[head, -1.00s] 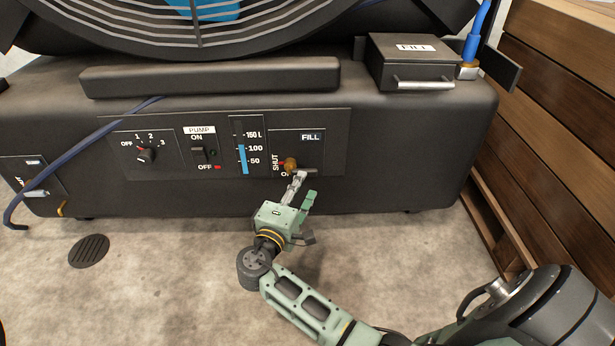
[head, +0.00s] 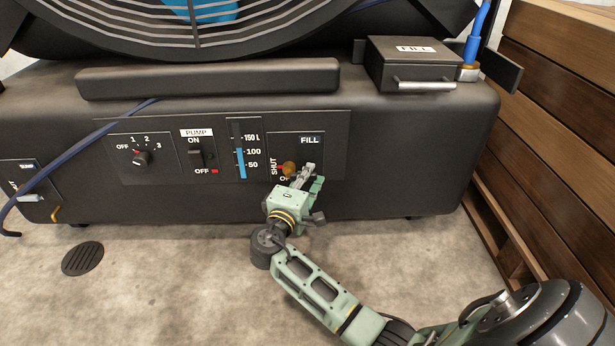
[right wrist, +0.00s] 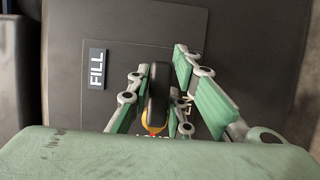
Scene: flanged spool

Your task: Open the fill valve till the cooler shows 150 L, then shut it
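The dark cooler (head: 400,185) has a FILL valve with a brass body (head: 289,169) at the right of its front panel. The valve handle (right wrist: 158,95) shows dark in the right wrist view, with brass at its lower end. My right gripper (head: 309,177) is at the handle, which it partly hides in the head view. Its fingers (right wrist: 168,92) are apart on both sides of the handle; a gap shows on the right side, and the left finger looks close to it. The level gauge (head: 241,158) shows blue up to about 100. My left gripper is not in view.
A PUMP switch (head: 197,156) and a speed knob (head: 141,159) are left of the gauge. A FILL box (head: 413,66) with a blue hose (head: 475,42) sits on top. Wooden slats (head: 560,110) rise at the right. A floor drain (head: 83,258) lies at the lower left.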

